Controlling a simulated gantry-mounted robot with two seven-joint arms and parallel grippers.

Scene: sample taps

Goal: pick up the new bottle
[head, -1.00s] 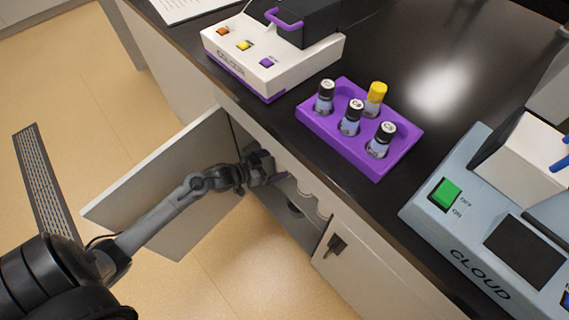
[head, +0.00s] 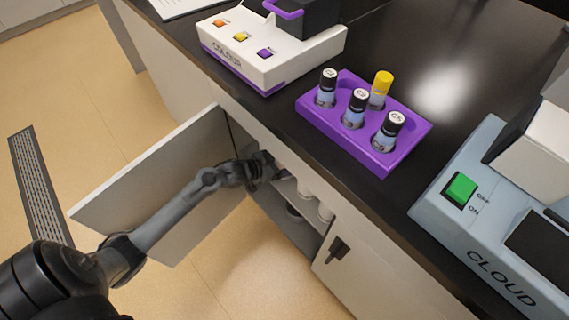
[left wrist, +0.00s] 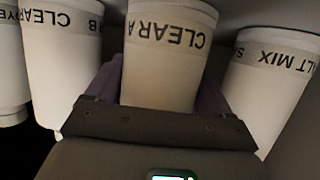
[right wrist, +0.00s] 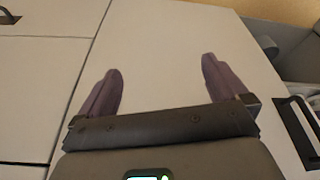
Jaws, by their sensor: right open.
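White bottles stand in the open cabinet under the counter. In the left wrist view, one labelled CLEAR A (left wrist: 165,55) is in the middle, upside down in the picture. My left gripper (left wrist: 160,95) has its fingers on either side of this bottle; whether they press on it I cannot tell. In the head view my left gripper (head: 268,167) reaches into the cabinet, its tips partly hidden by the counter edge. My right gripper (right wrist: 160,85) is open and empty in front of a pale cabinet front.
A CLEAR B bottle (left wrist: 65,60) and a SALT MIX bottle (left wrist: 272,85) flank CLEAR A closely. The open cabinet door (head: 160,185) is beside my left arm. On the counter are a purple rack (head: 318,118) with several vials, a COLOUR device (head: 270,70) and a CLOUD device (head: 475,225).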

